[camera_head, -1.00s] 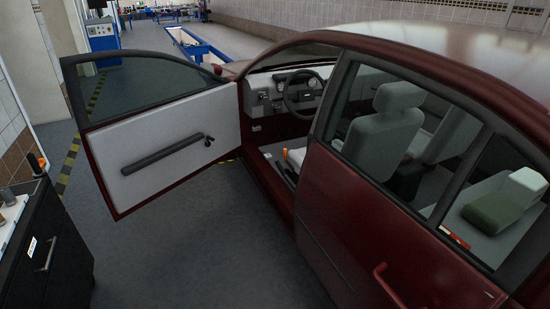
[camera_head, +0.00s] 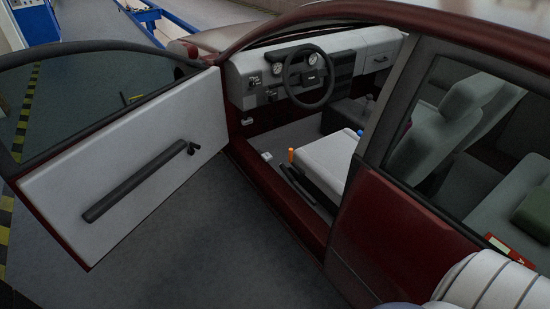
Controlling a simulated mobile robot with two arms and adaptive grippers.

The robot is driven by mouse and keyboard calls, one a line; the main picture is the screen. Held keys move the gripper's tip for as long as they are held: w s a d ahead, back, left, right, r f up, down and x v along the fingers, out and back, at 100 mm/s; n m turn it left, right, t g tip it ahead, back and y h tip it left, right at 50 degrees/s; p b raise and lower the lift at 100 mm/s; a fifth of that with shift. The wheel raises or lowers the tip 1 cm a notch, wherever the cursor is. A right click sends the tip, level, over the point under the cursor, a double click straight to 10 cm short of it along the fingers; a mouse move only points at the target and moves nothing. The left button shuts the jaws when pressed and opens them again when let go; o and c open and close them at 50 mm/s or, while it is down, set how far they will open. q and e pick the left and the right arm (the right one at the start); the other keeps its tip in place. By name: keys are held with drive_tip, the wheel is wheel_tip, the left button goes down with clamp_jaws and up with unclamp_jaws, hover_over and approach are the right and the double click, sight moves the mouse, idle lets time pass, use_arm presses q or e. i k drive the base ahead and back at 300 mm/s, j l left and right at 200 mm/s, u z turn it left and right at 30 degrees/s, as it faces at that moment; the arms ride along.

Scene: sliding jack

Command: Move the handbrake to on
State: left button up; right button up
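A small upright orange grip (camera_head: 291,155), which looks like the end of the handbrake, shows between the door sill and the light driver's seat cushion (camera_head: 329,158). A dark low part lies on the floor just below it, and I cannot tell whether it belongs to the same lever. The red car's (camera_head: 285,204) front door (camera_head: 125,165) stands wide open, so the grip is in plain sight through the doorway. Neither gripper is in view. A white, banded rounded part at the bottom right looks like my own arm.
The steering wheel (camera_head: 308,77) and dashboard (camera_head: 262,72) are ahead of the seat. The door pillar and rear door bound the opening on the right. Grey floor (camera_head: 205,240) is clear between the open door and the sill.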

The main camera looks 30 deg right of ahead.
sight(282, 167)
drive_tip(key=i+z, duration=0.3)
drive_tip(key=i, duration=0.25)
drive_tip(key=i+j+z, duration=0.15)
drive_tip(key=i+z, duration=0.2)
drive_tip(key=i, duration=0.2)
drive_tip(key=i+j+z, duration=0.3)
drive_tip(key=i, duration=0.2)
